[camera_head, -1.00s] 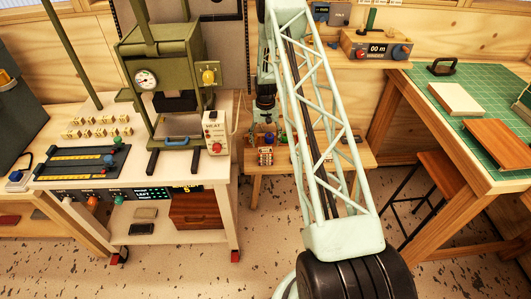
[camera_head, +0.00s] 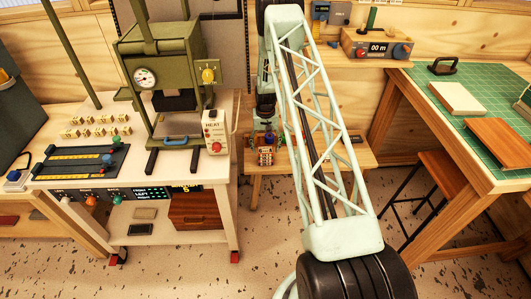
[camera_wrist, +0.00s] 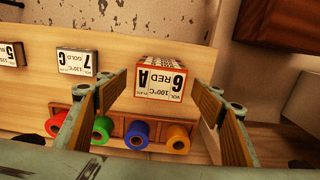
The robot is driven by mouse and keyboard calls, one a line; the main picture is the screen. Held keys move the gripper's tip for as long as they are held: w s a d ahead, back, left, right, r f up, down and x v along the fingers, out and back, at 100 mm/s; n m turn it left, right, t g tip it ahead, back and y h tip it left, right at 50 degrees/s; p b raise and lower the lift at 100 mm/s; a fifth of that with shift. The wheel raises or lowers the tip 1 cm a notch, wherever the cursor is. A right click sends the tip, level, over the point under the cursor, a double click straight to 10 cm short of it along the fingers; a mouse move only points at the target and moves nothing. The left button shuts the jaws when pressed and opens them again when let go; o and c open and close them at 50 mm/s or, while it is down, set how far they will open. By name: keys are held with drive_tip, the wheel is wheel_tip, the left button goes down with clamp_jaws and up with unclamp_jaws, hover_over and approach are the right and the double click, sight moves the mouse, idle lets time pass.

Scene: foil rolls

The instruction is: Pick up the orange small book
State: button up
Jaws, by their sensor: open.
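An orange-brown flat block (camera_head: 500,142), which looks like a small book, lies on the green mat of the right-hand table in the head view. My gripper (camera_head: 266,122) is far to its left, above the low bench in the middle. In the wrist view my gripper (camera_wrist: 161,82) is open with nothing held between its fingers. A box labelled "6 RED A" (camera_wrist: 160,82) shows between and beyond the fingertips. The orange-brown block does not show in the wrist view.
A cream block (camera_head: 456,98) lies behind the orange-brown one. The wrist view shows a "7 GOLD C" box (camera_wrist: 77,62), a "5" box (camera_wrist: 8,54), and a rack with red, green, blue and orange rolls (camera_wrist: 175,137). A stool (camera_head: 440,180) stands beside the right-hand table.

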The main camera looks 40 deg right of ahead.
sight(265, 150)
drive_tip(key=shift+c, duration=0.7)
drive_tip(key=c, duration=0.8)
drive_tip(key=shift+r, duration=0.15)
drive_tip(key=shift+r+p, duration=0.4)
drive_tip(key=shift+r, duration=1.15)
drive_tip(key=shift+s+a+r, duration=0.1)
drive_tip(key=shift+s+r, duration=0.05)
drive_tip(key=shift+s, duration=0.05)
drive_tip(key=s+a+r+p, duration=0.1)
drive_tip(key=s+a+p, duration=0.1)
drive_tip(key=s+a, duration=0.5)
drive_tip(key=s, duration=0.6)
drive_tip(key=shift+s+a+r, duration=0.15)
drive_tip(key=shift+s+r, duration=0.05)
drive_tip(key=shift+s, duration=0.15)
